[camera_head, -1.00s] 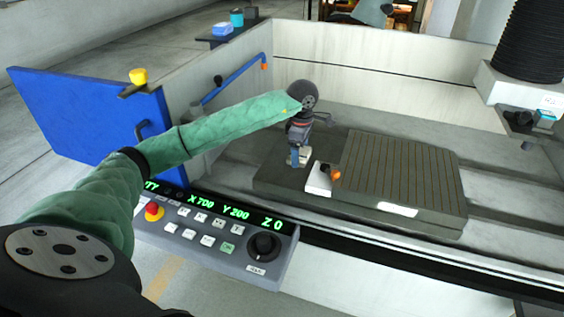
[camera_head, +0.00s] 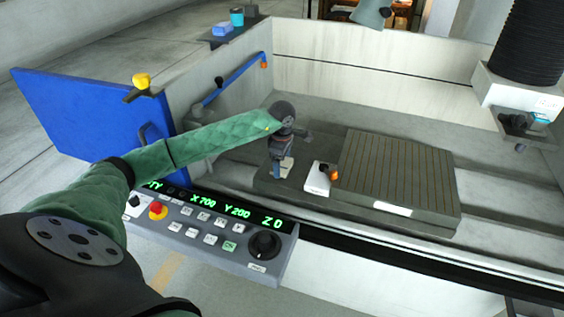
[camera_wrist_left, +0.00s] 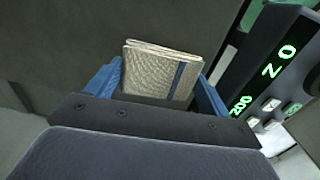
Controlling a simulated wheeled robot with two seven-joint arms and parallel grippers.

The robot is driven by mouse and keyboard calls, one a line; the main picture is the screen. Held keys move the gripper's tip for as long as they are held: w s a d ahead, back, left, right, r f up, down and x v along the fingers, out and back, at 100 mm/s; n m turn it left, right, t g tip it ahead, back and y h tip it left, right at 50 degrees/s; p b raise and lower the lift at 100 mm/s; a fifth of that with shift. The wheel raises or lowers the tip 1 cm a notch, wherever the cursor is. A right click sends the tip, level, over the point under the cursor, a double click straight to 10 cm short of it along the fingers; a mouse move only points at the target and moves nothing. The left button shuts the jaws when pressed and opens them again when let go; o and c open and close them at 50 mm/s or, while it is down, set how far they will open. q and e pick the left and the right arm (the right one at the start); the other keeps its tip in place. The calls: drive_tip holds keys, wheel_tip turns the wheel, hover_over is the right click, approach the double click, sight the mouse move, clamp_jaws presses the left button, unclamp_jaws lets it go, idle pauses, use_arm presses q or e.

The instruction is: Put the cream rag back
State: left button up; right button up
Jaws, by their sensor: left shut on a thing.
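The cream rag (camera_wrist_left: 158,72) is a folded, textured cloth with a dark blue stripe near its right side in the left wrist view. My left gripper (camera_wrist_left: 157,90) is shut on it, with one blue finger at each side. In the head view my left gripper (camera_head: 281,168) points down over the left end of the dark machine table, and a small pale part of the rag (camera_head: 287,165) shows at its fingers. Whether the rag touches the surface below I cannot tell. My right gripper is not in view.
A white block with an orange knob (camera_head: 334,173) and the grooved plate (camera_head: 395,170) lie just right of the gripper. The control panel (camera_head: 205,228) is in front. A blue door (camera_head: 95,110) stands at left; a blue box (camera_head: 222,29) sits on a far ledge.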

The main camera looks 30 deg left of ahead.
use_arm(q)
drive_tip(key=shift+f, duration=0.5)
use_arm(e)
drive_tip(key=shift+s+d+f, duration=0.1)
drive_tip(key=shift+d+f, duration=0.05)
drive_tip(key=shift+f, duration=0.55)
use_arm(q)
drive_tip(key=shift+f, duration=0.1)
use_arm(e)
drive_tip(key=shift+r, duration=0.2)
use_arm(q)
drive_tip(key=o, duration=0.9)
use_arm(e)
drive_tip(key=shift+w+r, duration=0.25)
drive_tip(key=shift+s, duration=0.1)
